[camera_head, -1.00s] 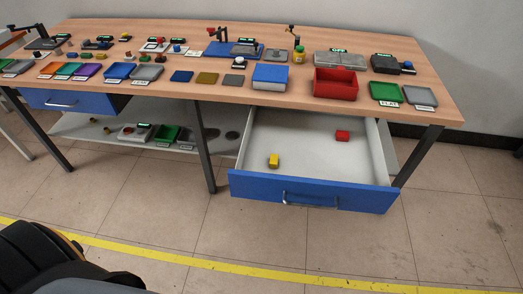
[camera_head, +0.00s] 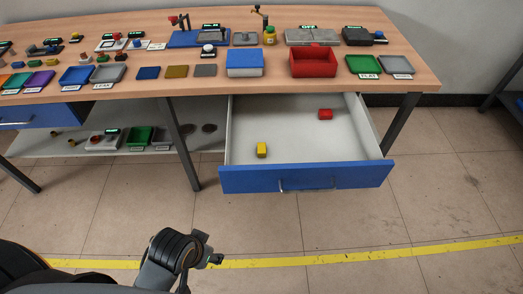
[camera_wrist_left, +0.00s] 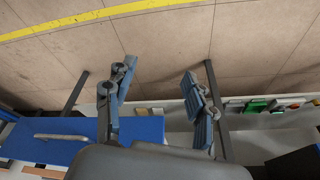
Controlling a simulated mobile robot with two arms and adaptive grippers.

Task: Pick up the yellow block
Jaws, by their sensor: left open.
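The yellow block (camera_head: 262,150) lies on the floor of the open drawer (camera_head: 305,178), near its front left corner. My left arm shows at the bottom of the head view, in front of and below the drawer, well apart from the block. In the left wrist view my left gripper (camera_wrist_left: 160,92) is open with nothing between its fingers. The yellow block cannot be made out in the wrist view. My right gripper is in neither view.
A red block (camera_head: 325,114) lies farther back in the drawer. The drawer's blue front panel rises before both blocks. The tabletop above holds a red bin (camera_head: 314,68), a blue box (camera_head: 244,70) and several trays. A table leg (camera_head: 183,150) stands left of the drawer.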

